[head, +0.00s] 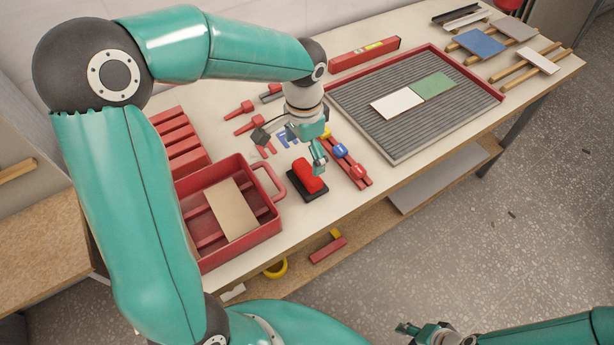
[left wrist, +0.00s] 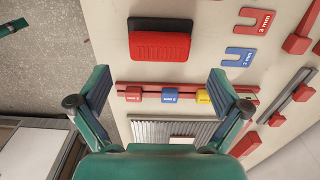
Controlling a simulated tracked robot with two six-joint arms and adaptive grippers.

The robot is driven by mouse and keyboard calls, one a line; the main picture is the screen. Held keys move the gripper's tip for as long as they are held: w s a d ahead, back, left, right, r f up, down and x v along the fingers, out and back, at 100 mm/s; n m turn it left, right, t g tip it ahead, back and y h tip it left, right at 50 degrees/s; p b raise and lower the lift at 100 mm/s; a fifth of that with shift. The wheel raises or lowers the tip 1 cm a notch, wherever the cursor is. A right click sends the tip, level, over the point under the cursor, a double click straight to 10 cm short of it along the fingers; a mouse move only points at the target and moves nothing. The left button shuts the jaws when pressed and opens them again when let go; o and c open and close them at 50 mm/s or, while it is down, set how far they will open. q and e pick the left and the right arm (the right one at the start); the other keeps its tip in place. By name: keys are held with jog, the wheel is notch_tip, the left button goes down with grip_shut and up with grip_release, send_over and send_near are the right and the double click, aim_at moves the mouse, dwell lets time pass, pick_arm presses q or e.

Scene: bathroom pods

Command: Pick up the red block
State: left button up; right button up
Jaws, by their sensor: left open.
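The red block (head: 307,175) has a black base and lies on the workbench, right of the red tray's handle. In the left wrist view the red block (left wrist: 160,46) shows a ribbed red face with a black strip along its upper edge. My left gripper (head: 319,160) is just above and beside the block in the head view. In the left wrist view my left gripper (left wrist: 160,78) is open and empty, and the block lies beyond its fingertips, apart from them. My right gripper (head: 412,331) is at the bottom of the head view, away from the bench; its jaws are unclear.
A red tray (head: 275,228) holding a tan board (head: 231,208) stands left of the block. A red rail (head: 357,174) with coloured clips lies to its right. A ribbed mat (head: 375,133) with tiles is farther right. Red and blue spacers (head: 288,140) lie behind the block.

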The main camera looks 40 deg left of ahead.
aim_at(307, 170)
pick_arm(q)
notch_tip(307, 170, down, 3)
jog(key=shift+f, duration=0.15)
jog(key=shift+w+d+f+p, duration=0.15)
jog(key=shift+f+p, duration=0.1)
jog(key=shift+f, duration=1.1)
jog(key=shift+w+a+f+p, duration=0.1)
jog(key=shift+w+f+p, duration=0.1)
jog(key=shift+f, duration=1.15)
jog(key=c, duration=1)
